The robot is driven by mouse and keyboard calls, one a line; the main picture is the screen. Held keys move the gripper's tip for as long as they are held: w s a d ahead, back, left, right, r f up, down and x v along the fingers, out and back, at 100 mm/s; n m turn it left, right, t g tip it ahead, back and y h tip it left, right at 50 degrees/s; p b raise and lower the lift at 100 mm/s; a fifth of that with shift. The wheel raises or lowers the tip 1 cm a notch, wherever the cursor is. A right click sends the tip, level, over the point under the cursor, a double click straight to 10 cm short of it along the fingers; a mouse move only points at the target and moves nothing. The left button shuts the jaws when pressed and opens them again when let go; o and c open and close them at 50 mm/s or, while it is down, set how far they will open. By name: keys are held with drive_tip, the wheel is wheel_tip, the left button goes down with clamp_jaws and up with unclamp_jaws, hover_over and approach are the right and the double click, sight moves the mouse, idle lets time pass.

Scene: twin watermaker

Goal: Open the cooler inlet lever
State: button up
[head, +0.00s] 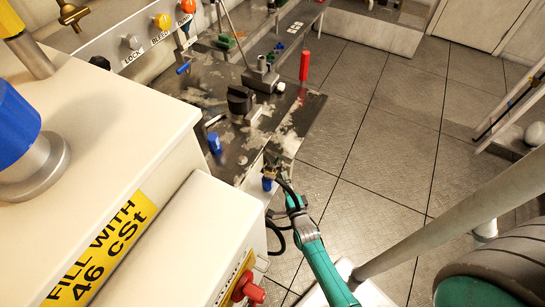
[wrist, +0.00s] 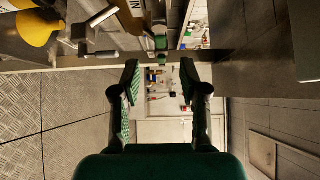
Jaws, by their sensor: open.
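My gripper (wrist: 160,82) is open and empty in the wrist view, with a finger on each side and a gap between. Beyond the fingertips, near the top centre, is a small valve-like fitting with a green part (wrist: 160,42), apart from the fingers. A plate with partly cut-off lettering, "IN" (wrist: 137,8), is beside it. I cannot tell for sure which part is the cooler inlet lever. In the head view my gripper (head: 271,172) is small and dark at the bench's front edge. A blue handle (head: 267,184) shows right by it, partly hidden; contact cannot be told.
A white cabinet (head: 200,235) with a red knob (head: 248,289) stands close left of my arm.

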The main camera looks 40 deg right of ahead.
sight(277, 159)
drive_tip(key=x, duration=0.9)
drive_tip(key=shift+w+d, duration=0.15)
drive_tip(key=shift+w, duration=0.15)
clamp_jaws()
